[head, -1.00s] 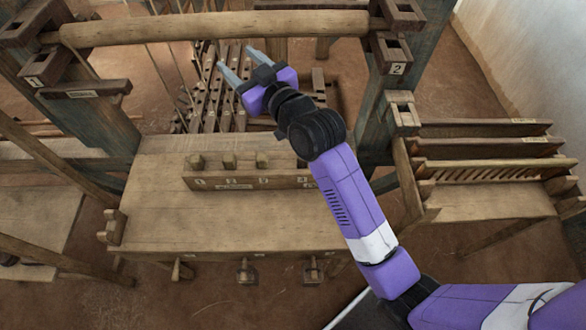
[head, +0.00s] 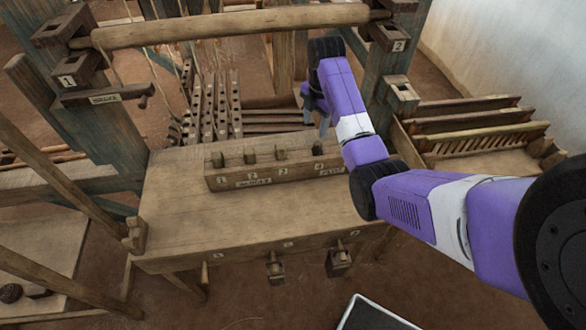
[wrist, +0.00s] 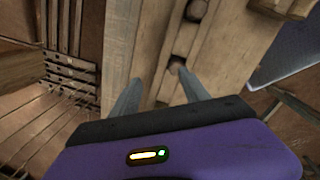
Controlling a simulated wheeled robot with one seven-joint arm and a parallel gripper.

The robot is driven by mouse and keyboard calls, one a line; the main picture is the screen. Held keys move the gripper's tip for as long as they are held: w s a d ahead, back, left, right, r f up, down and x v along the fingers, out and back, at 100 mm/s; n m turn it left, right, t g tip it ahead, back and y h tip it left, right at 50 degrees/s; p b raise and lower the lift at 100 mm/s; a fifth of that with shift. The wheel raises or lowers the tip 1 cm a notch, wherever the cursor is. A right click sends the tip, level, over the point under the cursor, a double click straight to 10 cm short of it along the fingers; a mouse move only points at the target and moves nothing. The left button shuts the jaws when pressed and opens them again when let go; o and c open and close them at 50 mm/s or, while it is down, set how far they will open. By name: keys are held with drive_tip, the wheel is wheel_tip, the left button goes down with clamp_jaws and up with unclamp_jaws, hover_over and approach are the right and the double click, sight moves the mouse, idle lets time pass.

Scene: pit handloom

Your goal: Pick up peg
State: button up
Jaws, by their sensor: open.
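My gripper (head: 315,124) is open and points down at the block's right end, with a dark peg top close by. In the wrist view my open fingers (wrist: 159,84) are spread, and a round peg end (wrist: 177,65) shows in a recess just beyond them. Nothing is visibly between the fingers.
The bench top (head: 230,225) is clear in front of the block. A thick wooden beam (head: 235,24) crosses above the loom between two posts. A slatted rack (head: 490,140) stands at the right. A dark peg (head: 147,92) sticks out by the left post.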

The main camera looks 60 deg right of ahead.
sight(318, 143)
drive_tip(key=shift+s+a+n+g+y, duration=0.2)
drive_tip(key=shift+s+n+g, duration=0.05)
drive_tip(key=shift+s, duration=0.25)
drive_tip(key=shift+s+a+n+g+y, duration=0.15)
drive_tip(key=shift+s+n+g+y, duration=0.1)
drive_tip(key=shift+s, duration=0.25)
drive_tip(key=shift+a+f, duration=0.1)
drive_tip(key=shift+f, duration=0.2)
drive_tip(key=shift+a+f+p, duration=0.15)
drive_tip(key=shift+f+p, duration=0.4)
drive_tip(key=shift+f, duration=2.95)
clamp_jaws()
